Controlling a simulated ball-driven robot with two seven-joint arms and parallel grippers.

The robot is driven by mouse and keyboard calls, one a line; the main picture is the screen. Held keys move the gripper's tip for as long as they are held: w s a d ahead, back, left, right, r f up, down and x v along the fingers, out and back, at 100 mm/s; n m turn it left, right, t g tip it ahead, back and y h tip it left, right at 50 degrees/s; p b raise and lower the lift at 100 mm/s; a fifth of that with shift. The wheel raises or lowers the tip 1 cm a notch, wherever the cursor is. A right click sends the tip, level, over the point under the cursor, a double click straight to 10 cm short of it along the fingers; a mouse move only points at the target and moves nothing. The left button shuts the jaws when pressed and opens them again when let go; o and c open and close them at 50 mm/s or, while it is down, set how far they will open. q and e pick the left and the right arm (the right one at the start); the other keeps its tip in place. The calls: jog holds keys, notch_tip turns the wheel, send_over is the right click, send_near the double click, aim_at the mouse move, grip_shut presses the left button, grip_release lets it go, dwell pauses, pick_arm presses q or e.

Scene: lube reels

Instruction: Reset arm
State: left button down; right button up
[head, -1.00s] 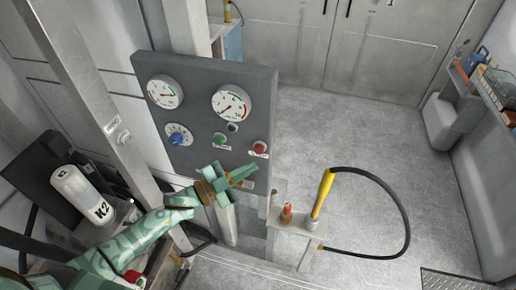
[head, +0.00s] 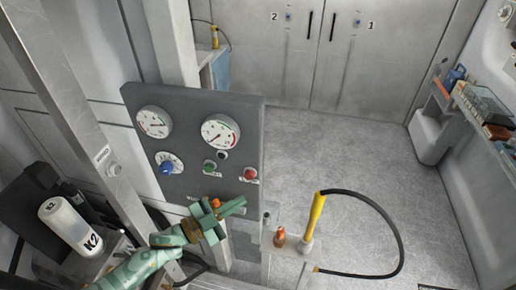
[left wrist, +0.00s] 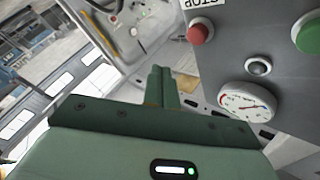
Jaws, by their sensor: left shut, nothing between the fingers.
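My left gripper (head: 232,207) is green and shut, with nothing between its fingers. In the head view it is in front of the lower right part of a grey control panel (head: 190,105). The panel bears two white gauges, a blue knob (head: 167,167), a green button (head: 210,167) and a red button (head: 250,174). In the left wrist view the shut fingers (left wrist: 160,85) point away from the camera, with the red button (left wrist: 200,32) and a gauge (left wrist: 247,103) to their right. My right gripper is in neither view.
A yellow-handled tool (head: 316,218) with a black hose stands on a small white stand beside an orange-topped item (head: 279,237). A white K2 bottle (head: 68,225) is at the lower left. A shelf with boxes (head: 482,105) lines the right wall. The floor ahead is clear.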

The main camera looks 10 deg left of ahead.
pick_arm(q)
jog(key=s+a+f+n+g+y+b, duration=0.1)
jog(key=s+a+f+n+y+b, duration=0.2)
jog(key=f, duration=0.9)
jog(key=s+a+f+n+g+y+b, duration=0.1)
jog(key=s+a+f+n+y, duration=0.3)
jog(key=f, duration=0.7)
jog(key=s+a+f+n+g+y+b, duration=0.1)
jog(key=s+a+f+n+y+b, duration=0.2)
jog(key=f, duration=0.9)
jog(key=s+f+n+g+y+b, duration=0.1)
jog(key=s+f+g, duration=0.2)
jog(key=s, duration=0.7)
jog(key=s+f+n+g+y, duration=0.1)
jog(key=s+f+g+y, duration=0.1)
jog(key=s+f, duration=0.5)
jog(key=s+f+n+g+y+b, duration=0.1)
jog(key=s+f+g, duration=0.3)
jog(key=s, duration=1)
notch_tip(320, 180, down, 2)
jog(key=shift+s+a+f+g+b, duration=0.1)
jog(key=shift+s+a+g+b, duration=0.25)
jog(key=shift+a, duration=0.1)
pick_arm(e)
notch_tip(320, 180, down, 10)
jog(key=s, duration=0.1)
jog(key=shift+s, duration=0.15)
